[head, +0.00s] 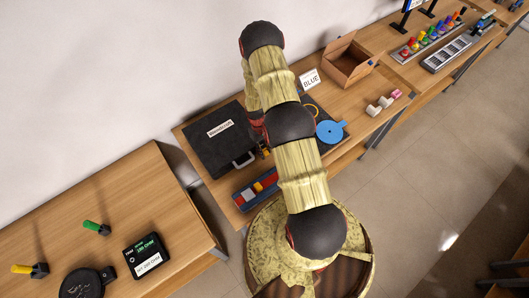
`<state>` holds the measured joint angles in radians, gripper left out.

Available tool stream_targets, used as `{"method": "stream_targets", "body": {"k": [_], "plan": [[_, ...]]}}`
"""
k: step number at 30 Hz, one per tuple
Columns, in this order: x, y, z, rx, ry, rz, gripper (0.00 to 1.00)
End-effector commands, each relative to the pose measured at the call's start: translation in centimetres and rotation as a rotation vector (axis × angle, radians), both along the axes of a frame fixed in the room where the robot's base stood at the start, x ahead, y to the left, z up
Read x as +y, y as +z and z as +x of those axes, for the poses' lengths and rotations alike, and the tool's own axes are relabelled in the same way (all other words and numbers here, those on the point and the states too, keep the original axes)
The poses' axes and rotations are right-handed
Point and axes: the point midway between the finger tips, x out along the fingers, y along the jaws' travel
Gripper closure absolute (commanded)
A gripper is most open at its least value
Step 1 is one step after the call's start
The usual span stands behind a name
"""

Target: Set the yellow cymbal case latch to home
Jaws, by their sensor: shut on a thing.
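A black case (205,148) with a white label lies shut on the middle wooden table, its grey handle (244,160) toward me. A small yellow-orange piece, apparently the yellow latch (266,153), shows at the case's front right edge. My arm comes down over this corner. My gripper (262,145) is mostly hidden behind my own arm; only a small dark part shows beside the yellow piece. It is shut at the latch, but the fingertips and the latch's exact position are hidden.
A blue tray (245,198) with coloured blocks lies in front of the case. The left table holds a dark display box (148,256) and levers.

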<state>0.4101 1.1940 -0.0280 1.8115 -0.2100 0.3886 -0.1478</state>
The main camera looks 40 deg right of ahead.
Motion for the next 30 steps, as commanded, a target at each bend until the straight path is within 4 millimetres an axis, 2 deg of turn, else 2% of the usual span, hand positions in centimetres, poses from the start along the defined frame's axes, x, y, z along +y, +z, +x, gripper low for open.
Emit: {"method": "stream_targets", "body": {"k": [15,16,24,30], "plan": [[-0.17,0.12,0.3,0.004,0.0,-0.002,1.0],[-0.17,0.12,0.3,0.004,0.0,-0.002,0.76],[-0.05,0.1,0.14,0.007,0.001,0.0,0.61],[0.02,0.08,0.06,0.009,0.001,0.001,0.61]]}}
